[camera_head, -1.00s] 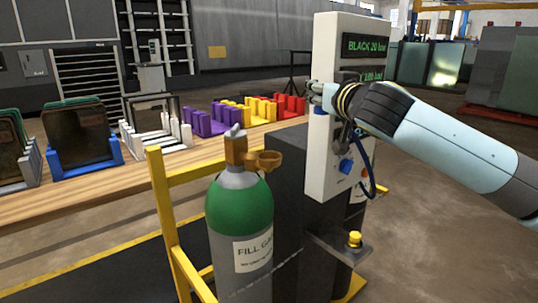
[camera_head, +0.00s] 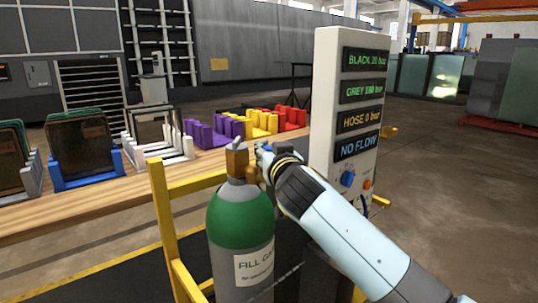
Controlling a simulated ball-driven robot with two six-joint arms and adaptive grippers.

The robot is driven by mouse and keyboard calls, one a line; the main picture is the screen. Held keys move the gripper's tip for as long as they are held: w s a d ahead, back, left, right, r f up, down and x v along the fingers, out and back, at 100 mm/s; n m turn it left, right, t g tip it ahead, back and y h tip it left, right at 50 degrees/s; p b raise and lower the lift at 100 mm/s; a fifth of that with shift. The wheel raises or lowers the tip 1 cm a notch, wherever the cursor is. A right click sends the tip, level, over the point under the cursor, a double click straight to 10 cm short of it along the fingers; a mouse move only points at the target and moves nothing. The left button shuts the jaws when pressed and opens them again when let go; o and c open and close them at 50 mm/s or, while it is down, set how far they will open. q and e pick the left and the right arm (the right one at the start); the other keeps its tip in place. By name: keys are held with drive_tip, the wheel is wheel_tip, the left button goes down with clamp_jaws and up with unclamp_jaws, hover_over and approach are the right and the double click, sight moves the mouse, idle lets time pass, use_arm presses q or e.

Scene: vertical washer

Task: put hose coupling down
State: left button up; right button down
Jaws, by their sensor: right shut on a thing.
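My right gripper (camera_head: 262,158) is at the brass valve (camera_head: 237,160) on top of the green and grey gas cylinder (camera_head: 240,222). It is shut on the hose coupling, which is mostly hidden by the fingers and wrist. The brass side ring of the valve is largely covered by the gripper, so I cannot tell whether the coupling touches it. The cylinder stands upright with a white "FILL GAS" label. My left gripper is not in view.
The panel (camera_head: 349,110) behind my right arm reads BLACK 20 bar, GREY 180 bar, HOSE 0 bar, NO FLOW. A yellow frame (camera_head: 164,215) stands left of the cylinder. A wooden bench (camera_head: 85,208) with coloured racks runs behind it.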

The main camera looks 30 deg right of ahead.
drive_tip(key=shift+f, duration=0.2)
drive_tip(key=c, duration=1.2)
unclamp_jaws()
